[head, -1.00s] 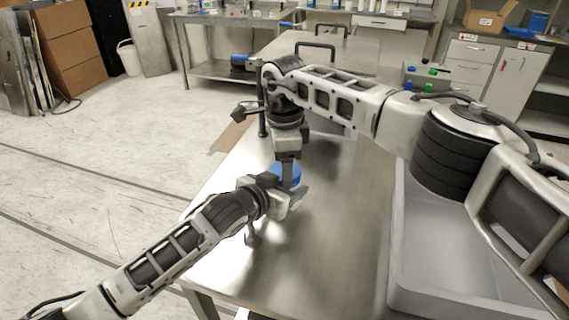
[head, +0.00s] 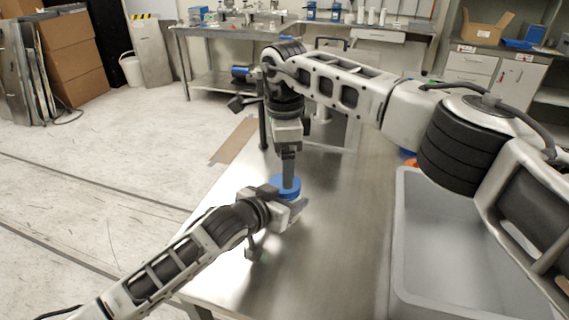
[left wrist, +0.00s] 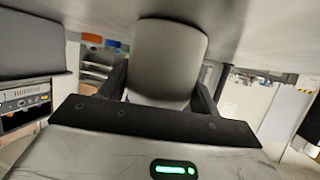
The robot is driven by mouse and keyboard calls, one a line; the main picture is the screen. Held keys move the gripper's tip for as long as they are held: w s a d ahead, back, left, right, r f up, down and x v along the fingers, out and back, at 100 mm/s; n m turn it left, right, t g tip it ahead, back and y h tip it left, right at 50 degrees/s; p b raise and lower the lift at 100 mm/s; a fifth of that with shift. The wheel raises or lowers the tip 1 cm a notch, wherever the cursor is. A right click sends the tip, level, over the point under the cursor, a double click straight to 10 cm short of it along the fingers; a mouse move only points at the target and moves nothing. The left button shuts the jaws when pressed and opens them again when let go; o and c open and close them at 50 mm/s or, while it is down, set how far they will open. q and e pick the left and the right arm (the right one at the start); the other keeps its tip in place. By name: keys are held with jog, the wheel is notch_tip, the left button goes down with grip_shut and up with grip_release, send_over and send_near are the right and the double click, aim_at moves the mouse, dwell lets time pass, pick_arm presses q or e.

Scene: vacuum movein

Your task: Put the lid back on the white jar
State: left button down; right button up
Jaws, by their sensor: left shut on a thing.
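The white jar (left wrist: 168,58) is seen from close up in the left wrist view, between the two fingers of my left gripper (left wrist: 165,100). My left gripper (head: 288,210) is shut on it above the steel table. In the head view the jar is mostly hidden by that gripper. The blue lid (head: 277,190) shows directly above the left gripper. Whether it touches the jar's rim I cannot tell. My right gripper (head: 288,185) points straight down from above, its finger overlapping the lid. Whether it grips the lid is unclear.
The steel table (head: 335,230) is bare around the grippers. A grey sink-like basin (head: 440,250) lies to the right, under my right arm. A small orange thing (head: 411,162) shows beside its far edge. Benches and boxes stand farther back.

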jog(key=shift+c, duration=0.2)
notch_tip(320, 180, up, 3)
jog(key=n, duration=0.4)
jog(key=shift+r, duration=0.2)
jog(key=shift+f, duration=0.1)
jog(key=shift+f, duration=3.9)
jog(key=c, duration=1)
jog(key=m, duration=0.3)
jog(key=shift+c, duration=0.2)
